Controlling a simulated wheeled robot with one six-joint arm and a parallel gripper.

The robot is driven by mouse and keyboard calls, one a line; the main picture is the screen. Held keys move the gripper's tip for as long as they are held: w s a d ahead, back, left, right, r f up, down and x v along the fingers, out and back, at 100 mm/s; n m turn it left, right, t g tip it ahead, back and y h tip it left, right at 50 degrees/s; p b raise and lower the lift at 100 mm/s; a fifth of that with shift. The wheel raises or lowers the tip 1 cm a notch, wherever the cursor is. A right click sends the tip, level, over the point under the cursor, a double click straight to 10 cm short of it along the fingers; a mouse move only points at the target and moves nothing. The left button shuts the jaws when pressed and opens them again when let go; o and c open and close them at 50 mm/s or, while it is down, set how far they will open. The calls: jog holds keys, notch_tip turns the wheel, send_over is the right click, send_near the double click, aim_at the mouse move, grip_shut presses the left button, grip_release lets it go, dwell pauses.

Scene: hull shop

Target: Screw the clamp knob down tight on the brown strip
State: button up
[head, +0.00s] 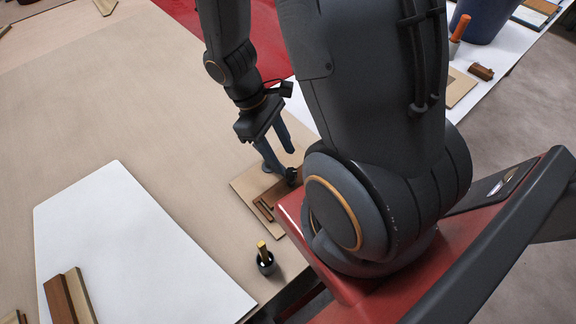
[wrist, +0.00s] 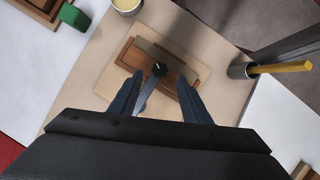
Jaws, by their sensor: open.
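The black clamp knob (wrist: 159,69) shows in the wrist view at the upper end of a grey-blue clamp bar (wrist: 149,90). It is over the brown strip (wrist: 135,56), which lies on a pale board (wrist: 110,82). In the head view the knob (head: 292,175) is small and dark, and the brown strip (head: 272,193) is partly hidden by my arm. My gripper (wrist: 160,82) is open, its two fingers on either side of the knob's line and apart from it. In the head view my gripper (head: 277,148) points down over the clamp. I cannot tell how tight the knob is.
A dark cup (head: 265,264) with a yellow-handled tool stands near the board. A white sheet (head: 120,250) with wooden strips lies left. A green block (wrist: 72,17) and a cup with yellow contents (wrist: 127,5) show in the wrist view. The bench (head: 110,90) is largely clear.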

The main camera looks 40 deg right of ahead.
aim_at(291, 171)
jog(key=shift+x, duration=2.65)
jog(key=c, duration=1)
jog(key=shift+c, duration=0.2)
